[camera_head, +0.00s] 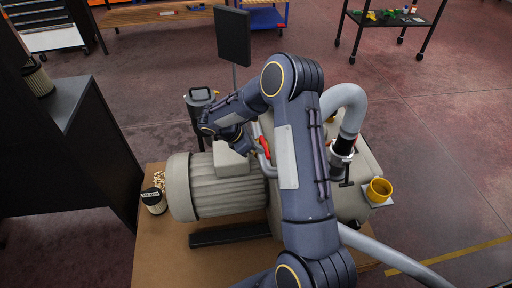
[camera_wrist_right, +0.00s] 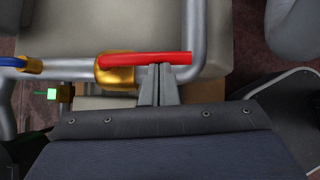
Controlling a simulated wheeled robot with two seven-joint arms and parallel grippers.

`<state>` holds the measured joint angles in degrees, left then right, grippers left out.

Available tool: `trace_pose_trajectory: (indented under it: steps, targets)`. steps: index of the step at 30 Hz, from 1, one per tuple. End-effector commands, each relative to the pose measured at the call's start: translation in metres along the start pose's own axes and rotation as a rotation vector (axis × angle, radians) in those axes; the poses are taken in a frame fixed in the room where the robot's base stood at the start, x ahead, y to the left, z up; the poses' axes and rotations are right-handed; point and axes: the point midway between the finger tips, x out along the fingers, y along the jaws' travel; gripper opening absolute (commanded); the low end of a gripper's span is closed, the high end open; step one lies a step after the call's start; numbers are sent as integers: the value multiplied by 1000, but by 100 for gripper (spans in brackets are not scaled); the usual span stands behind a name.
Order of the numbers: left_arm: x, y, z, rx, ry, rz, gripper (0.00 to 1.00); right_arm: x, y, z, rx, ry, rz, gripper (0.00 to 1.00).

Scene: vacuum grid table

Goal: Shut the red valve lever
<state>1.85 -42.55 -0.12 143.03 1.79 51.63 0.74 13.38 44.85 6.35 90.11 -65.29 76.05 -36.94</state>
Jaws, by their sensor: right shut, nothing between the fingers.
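The red valve lever (camera_wrist_right: 160,58) lies across the wrist view, on a brass valve body (camera_wrist_right: 115,72) set in a grey pipe. In the head view the red lever (camera_head: 264,146) shows small beside the grey motor. My right gripper (camera_wrist_right: 158,70) is shut and empty. Its fingertips are at the near side of the lever, close to its middle; I cannot tell whether they touch it. In the head view my right arm hides part of the pipework, and the fingertips are not clear. My left gripper is not in view.
A blue handle (camera_wrist_right: 22,62) is on the pipe at left. The ribbed motor (camera_head: 215,185) stands on a brown table (camera_head: 160,265). A grey hose (camera_head: 348,100) and a yellow cup (camera_head: 379,189) are at right. A dark monitor (camera_head: 233,37) stands behind.

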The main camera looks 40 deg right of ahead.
Motion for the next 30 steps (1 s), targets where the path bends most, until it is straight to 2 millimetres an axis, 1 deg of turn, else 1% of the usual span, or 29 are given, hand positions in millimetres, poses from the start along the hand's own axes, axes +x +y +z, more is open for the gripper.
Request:
trace_pose_trajectory:
  steps: [8,19,30]
  targets:
    - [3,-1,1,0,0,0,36,6,-5,7,-103,-2,85,0]
    - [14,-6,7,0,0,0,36,20,-9,22,-366,-1,300,0]
    - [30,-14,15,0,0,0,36,36,-3,40,-636,-1,524,0]
